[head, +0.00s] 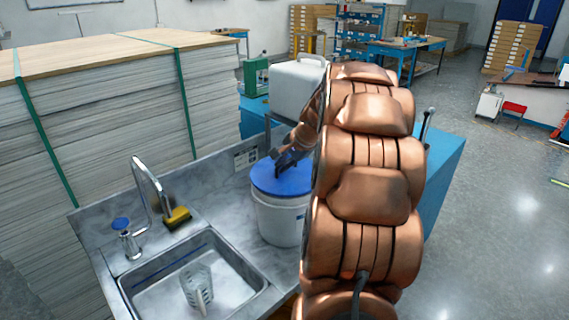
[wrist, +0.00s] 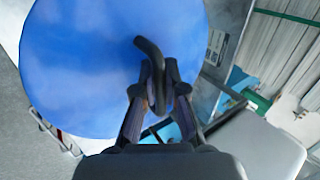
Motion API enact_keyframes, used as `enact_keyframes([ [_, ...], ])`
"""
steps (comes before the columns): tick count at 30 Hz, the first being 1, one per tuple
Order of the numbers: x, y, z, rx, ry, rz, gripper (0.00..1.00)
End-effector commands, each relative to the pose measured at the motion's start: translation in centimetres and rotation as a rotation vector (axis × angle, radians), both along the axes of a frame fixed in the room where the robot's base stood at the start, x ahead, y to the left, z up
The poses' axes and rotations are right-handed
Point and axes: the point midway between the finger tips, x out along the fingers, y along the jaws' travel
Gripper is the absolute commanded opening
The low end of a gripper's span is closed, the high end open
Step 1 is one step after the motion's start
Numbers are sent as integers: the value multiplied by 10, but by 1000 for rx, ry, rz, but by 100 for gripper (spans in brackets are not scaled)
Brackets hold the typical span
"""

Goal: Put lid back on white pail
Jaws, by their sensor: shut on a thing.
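The white pail (head: 278,222) stands on the grey marble counter, right of the sink. The round blue lid (head: 280,181) is over the pail's mouth and looks roughly level; whether it is seated or just above the rim I cannot tell. My gripper (head: 287,160) is at the lid's upper side, shut on it. In the wrist view the lid (wrist: 85,65) fills the upper left, and my gripper's dark fingers (wrist: 155,75) close together near its right edge. The pail is hidden there, and my arm covers the lid's right side in the head view.
A sink (head: 190,285) with a clear measuring jug (head: 197,287), a tap (head: 150,200) and a yellow sponge (head: 178,217) lie left of the pail. A white container (head: 297,90) stands behind it. Stacked boards (head: 120,120) rise behind the counter. Open floor is at right.

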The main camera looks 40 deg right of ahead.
Motion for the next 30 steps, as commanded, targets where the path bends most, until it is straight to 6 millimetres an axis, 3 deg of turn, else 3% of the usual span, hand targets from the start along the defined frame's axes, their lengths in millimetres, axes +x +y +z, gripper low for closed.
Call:
enact_keyframes([
  [14, 0, 0, 0, 1, -1, -1, 0],
  [15, 0, 0, 0, 0, -1, 0, 12],
  [23, 0, 0, 0, 0, -1, 0, 39],
  [30, 0, 0, 0, 0, 0, 0, 42],
])
